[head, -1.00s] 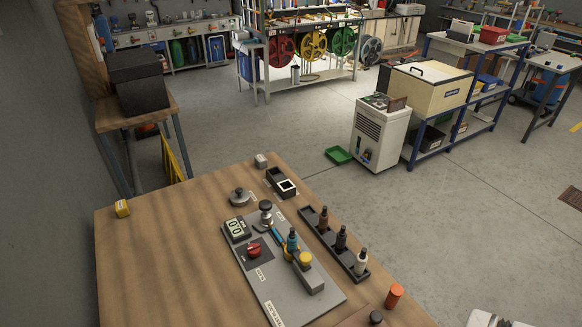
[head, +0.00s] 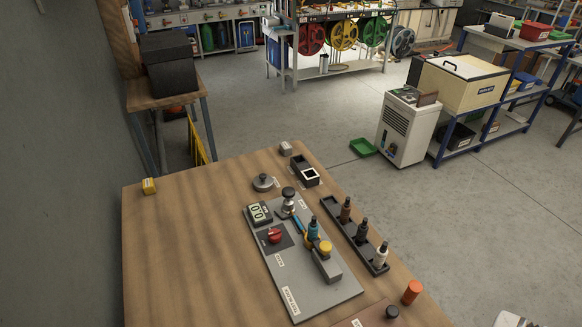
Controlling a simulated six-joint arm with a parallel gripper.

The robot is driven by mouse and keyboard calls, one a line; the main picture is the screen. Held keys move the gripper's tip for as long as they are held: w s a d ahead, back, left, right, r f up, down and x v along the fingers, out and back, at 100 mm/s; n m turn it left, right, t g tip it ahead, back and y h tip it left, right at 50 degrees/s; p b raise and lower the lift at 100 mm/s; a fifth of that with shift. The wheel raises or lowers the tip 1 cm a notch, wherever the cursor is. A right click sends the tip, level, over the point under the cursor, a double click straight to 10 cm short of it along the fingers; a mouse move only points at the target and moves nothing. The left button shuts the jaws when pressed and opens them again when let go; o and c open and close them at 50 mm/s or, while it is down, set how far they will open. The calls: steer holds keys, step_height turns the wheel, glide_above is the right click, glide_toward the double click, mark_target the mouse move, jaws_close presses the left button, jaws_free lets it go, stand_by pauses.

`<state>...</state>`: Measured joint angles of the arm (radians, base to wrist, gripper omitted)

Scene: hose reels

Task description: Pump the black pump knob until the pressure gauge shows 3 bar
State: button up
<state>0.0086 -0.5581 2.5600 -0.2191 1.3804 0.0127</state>
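The pressure gauge (head: 259,213) is a small box with a light display on the grey panel (head: 318,299); it appears to read 0.0. A round black knob (head: 289,192) tops a silver stem at the panel's far end; it looks like the pump knob and stands raised. A red knob (head: 275,236) sits on a dark square below the gauge. A blue fitting (head: 313,229) and a yellow knob (head: 326,247) are on the panel's right side. My gripper is not in view.
A black rack (head: 334,221) with several bottle-like pieces stands right of the panel. An orange cylinder (head: 412,292) and another black knob (head: 392,311) are near the front right. A grey round weight-like piece (head: 263,183) lies behind the gauge.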

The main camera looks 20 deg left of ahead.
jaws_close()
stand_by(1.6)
